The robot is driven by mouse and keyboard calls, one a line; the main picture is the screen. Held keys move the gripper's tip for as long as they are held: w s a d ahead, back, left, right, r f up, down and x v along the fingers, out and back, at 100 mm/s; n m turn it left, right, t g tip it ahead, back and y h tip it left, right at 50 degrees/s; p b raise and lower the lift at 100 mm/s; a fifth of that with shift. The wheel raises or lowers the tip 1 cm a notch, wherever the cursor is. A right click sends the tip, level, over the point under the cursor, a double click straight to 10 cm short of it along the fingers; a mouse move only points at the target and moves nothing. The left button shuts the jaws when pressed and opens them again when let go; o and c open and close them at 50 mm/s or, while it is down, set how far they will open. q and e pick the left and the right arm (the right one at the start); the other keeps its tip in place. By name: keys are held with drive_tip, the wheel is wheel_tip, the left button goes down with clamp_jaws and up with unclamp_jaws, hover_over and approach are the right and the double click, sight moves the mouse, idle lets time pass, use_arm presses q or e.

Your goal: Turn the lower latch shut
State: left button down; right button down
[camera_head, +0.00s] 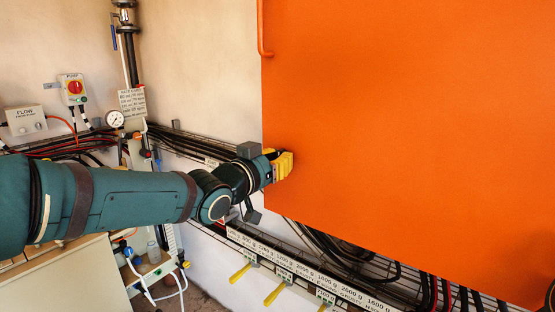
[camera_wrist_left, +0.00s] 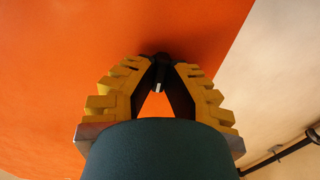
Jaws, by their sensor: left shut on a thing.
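An orange cabinet door (camera_head: 410,130) fills the right of the head view. My left gripper (camera_head: 286,164) has yellow fingers and is at the door's lower left part, close to its left edge. In the left wrist view the fingertips of my left gripper (camera_wrist_left: 161,62) are closed together on a small dark latch (camera_wrist_left: 159,72) that stands out from the orange door (camera_wrist_left: 120,30). The latch is mostly hidden by the fingers, so its turn angle cannot be told. In the head view the gripper hides it. My right gripper is not in view.
An orange handle (camera_head: 262,30) is on the door's left edge higher up. Cables and a labelled rail (camera_head: 285,262) with yellow levers run below the door. A gauge (camera_head: 115,119) and a switch box (camera_head: 73,89) are on the left wall.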

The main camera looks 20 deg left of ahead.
use_arm(q)
drive_tip(key=shift+r, duration=0.1)
drive_tip(key=c, duration=1)
unclamp_jaws()
drive_tip(key=v, duration=1.2)
